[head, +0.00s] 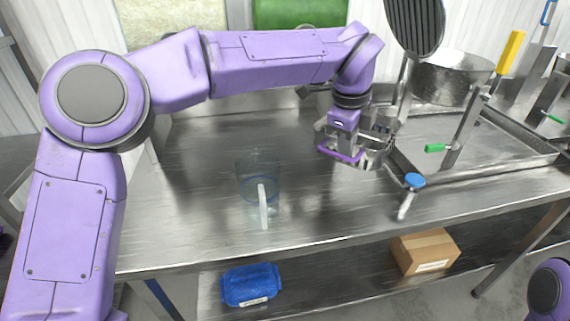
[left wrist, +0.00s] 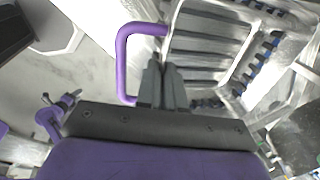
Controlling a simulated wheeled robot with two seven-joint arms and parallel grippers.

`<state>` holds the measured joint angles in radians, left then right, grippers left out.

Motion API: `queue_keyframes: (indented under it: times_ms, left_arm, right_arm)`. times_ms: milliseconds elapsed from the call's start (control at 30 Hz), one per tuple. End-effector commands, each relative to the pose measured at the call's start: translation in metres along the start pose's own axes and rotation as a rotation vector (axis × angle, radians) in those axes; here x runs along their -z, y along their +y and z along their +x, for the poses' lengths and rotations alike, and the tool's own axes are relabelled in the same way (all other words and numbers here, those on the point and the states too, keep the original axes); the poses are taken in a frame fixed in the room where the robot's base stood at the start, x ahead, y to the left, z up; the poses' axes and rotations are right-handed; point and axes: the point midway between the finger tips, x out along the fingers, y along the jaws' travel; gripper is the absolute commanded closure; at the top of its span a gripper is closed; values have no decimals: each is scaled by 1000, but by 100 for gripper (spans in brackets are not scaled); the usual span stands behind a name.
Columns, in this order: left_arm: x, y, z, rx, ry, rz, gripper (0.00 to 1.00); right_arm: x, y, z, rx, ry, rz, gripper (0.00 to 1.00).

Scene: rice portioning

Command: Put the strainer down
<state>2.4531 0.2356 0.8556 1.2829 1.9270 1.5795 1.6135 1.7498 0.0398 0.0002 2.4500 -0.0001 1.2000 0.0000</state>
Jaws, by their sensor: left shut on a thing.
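The strainer (head: 374,155) looks like a small metal piece with a purple loop handle, at the right middle of the steel table (head: 200,200) in the head view. In the left wrist view its purple handle (left wrist: 124,50) curves left of the fingers, beside a slotted metal part. My left gripper (head: 350,134) is over the strainer, and its fingers (left wrist: 163,68) are close together, shut on it. The exact grip spot is partly hidden. I cannot tell whether the strainer touches the table. My right gripper is not in view.
A clear pitcher (head: 258,170) stands on the table left of the strainer. To the right is a metal tray (head: 520,160) with a steel pot (head: 450,80) and green- and yellow-handled utensils. A blue-topped tool (head: 413,182) lies near the front edge. The table's left part is clear.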

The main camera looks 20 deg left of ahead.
Motion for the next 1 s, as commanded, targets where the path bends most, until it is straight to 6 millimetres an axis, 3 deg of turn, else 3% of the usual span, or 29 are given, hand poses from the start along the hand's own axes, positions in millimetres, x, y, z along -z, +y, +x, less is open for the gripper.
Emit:
queue_keyframes:
  times_ms: [267,400,667,800,1000]
  left_arm:
    - [-82,-3,30,-2,1,-8,100]
    - [-107,1,63,-2,0,-6,100]
    - [-133,4,96,-2,0,-6,100]
    - [-130,9,120,0,0,-3,100]
    - [-130,10,125,2,0,-3,100]
  right_arm:
    - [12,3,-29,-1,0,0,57]
    - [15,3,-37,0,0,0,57]
    - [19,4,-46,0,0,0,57]
    - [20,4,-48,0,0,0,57]
    - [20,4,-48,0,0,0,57]
